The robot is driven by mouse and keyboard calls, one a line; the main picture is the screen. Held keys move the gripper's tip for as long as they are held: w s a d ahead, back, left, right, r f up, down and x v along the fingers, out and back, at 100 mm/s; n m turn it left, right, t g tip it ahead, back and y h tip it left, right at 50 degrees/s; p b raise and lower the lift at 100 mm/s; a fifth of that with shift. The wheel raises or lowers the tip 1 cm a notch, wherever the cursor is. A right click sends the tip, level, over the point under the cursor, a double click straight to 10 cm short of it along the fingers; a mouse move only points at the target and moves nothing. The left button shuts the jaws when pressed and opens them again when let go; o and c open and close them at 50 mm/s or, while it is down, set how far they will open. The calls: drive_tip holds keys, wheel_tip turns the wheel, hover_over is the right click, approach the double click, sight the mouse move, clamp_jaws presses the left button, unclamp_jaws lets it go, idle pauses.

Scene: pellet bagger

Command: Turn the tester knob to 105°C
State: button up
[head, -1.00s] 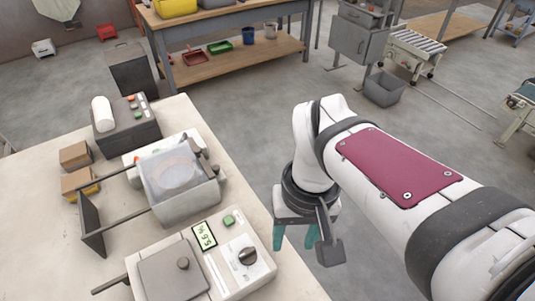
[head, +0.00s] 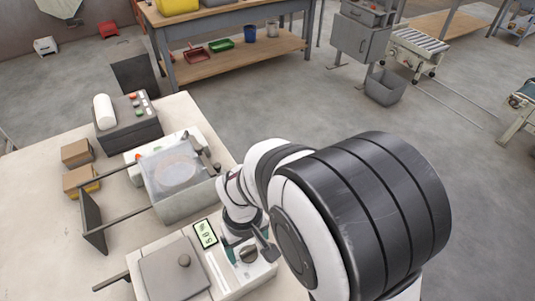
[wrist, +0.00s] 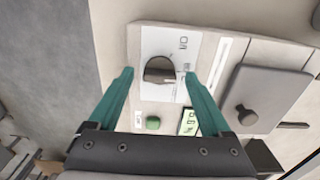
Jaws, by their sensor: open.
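The tester (head: 218,270) is a pale box at the front of the bench, with a grey lid and a small display (head: 205,233) whose reading I cannot make out surely. Its dark, round tester knob (head: 249,254) sits on the right part of its top; the knob also shows in the wrist view (wrist: 160,70) on a white printed dial plate. My gripper (wrist: 158,73) is open, its teal fingers pointing at the tester. In the wrist view the knob appears between the fingertips, with gaps; I cannot tell their height over it. The dial's marks are too small to read.
A green button (wrist: 153,122) is beside the knob, hidden by my arm in the head view. Behind the tester stands a clear-lidded unit (head: 178,175) with long rods. The grey lid's small handle (wrist: 247,115) stands up nearby. Open floor lies right of the bench.

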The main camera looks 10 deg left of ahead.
clamp_jaws()
idle(0.4)
drive_tip(key=shift+m, duration=0.3)
drive_tip(key=m, duration=0.5)
drive_tip(key=shift+m, duration=0.3)
drive_tip(key=m, duration=0.5)
drive_tip(key=shift+m, duration=0.3)
unclamp_jaws()
idle(0.3)
